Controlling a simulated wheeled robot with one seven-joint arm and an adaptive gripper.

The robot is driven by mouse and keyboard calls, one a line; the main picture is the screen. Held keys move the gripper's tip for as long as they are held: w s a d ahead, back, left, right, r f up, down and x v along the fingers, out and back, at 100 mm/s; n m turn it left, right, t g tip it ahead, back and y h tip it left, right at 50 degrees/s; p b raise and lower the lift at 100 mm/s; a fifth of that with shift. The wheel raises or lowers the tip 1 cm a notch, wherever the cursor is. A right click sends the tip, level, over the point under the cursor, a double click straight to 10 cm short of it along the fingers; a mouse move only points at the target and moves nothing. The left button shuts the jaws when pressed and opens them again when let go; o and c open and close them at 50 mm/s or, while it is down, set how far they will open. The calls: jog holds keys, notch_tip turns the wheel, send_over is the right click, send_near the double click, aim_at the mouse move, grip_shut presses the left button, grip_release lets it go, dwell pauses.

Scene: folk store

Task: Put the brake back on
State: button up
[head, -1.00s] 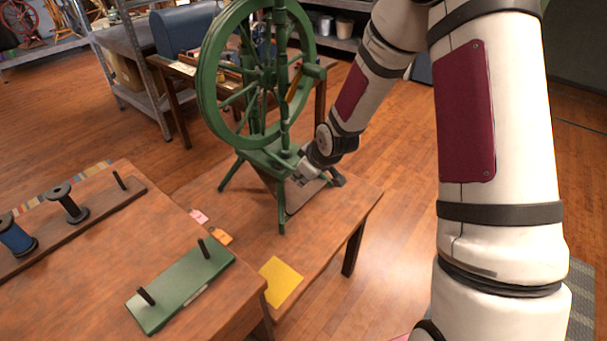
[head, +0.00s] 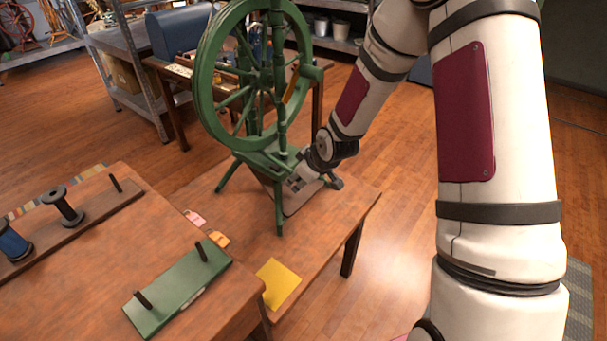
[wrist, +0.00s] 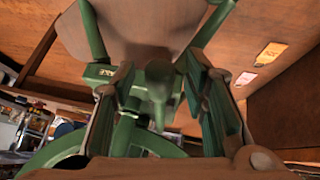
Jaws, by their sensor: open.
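The green spinning wheel (head: 250,90) stands upright on the low wooden table. My gripper (head: 297,181) is low at its right side, by the wheel's base. In the wrist view, my gripper (wrist: 162,105) is open, with one finger on each side of a rounded green knob (wrist: 160,78). The knob lies between the fingers with gaps showing; I cannot tell whether either finger touches it. A green block with a small label (wrist: 98,73) is just beyond the left finger. I cannot tell which part is the brake.
The low table (head: 330,215) holds a yellow sheet (head: 278,284) and small pink and orange tags. A nearer table carries a green board with two pegs (head: 180,290) and a spool rack (head: 95,220). Open floor (head: 395,240) lies right of the low table.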

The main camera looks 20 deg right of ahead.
jog(key=v, duration=1.2)
dwell(0.6)
jog(key=s+d+r+m+g+h+p, duration=0.2)
jog(key=s+r+m+h+p, duration=0.35)
jog(key=s+r, duration=1.25)
jog(key=s+a+r+y+p, duration=0.2)
jog(key=s+r+p, duration=0.1)
jog(key=s+r, duration=0.2)
jog(key=s+a+r+m+y+p, duration=0.1)
jog(key=s+r+p, duration=0.2)
jog(key=s, duration=0.7)
jog(key=shift+s+a+r+y, duration=0.25)
jog(key=shift+a+r+y, duration=0.15)
jog(key=shift+r, duration=0.6)
jog(key=shift+m, duration=0.25)
